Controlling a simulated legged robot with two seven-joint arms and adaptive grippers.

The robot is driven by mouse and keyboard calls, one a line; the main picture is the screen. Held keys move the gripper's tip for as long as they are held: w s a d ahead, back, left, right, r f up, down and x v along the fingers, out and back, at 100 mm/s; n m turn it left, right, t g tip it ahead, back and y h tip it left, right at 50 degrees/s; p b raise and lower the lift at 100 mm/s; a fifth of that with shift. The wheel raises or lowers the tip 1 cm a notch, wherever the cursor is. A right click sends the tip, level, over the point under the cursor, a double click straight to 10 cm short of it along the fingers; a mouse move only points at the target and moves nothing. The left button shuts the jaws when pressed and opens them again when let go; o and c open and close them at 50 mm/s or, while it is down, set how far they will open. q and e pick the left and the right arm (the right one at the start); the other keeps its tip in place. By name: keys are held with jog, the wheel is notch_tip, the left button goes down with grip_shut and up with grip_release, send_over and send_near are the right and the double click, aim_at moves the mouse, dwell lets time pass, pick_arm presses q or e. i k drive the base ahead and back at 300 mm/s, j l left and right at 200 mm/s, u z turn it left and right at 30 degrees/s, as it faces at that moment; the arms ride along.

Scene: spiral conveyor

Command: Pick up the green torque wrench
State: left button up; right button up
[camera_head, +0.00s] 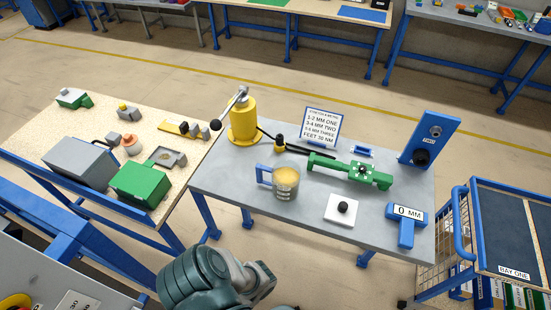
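A long green tool (326,163), which I take to be the green torque wrench, lies on the grey table (245,190) right of its middle. Its right end is a wider green block with a dark and white round part on top. Its left end lies behind and right of a grey-yellow mug (286,183) with a blue handle. Nothing holds the tool. A dark teal link of my own arm shows at the bottom, well in front of the table. No fingers of either gripper show.
A yellow cylinder with a lever (243,121), a sign (322,128), a blue upright stand (431,140), a white plate with a black knob (341,210) and a blue "0 MM" gauge (406,224) crowd the table. A wooden table (60,130) stands left, a blue cart (500,235) right.

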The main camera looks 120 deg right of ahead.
aim_at(384, 180)
jog(key=z, duration=4.65)
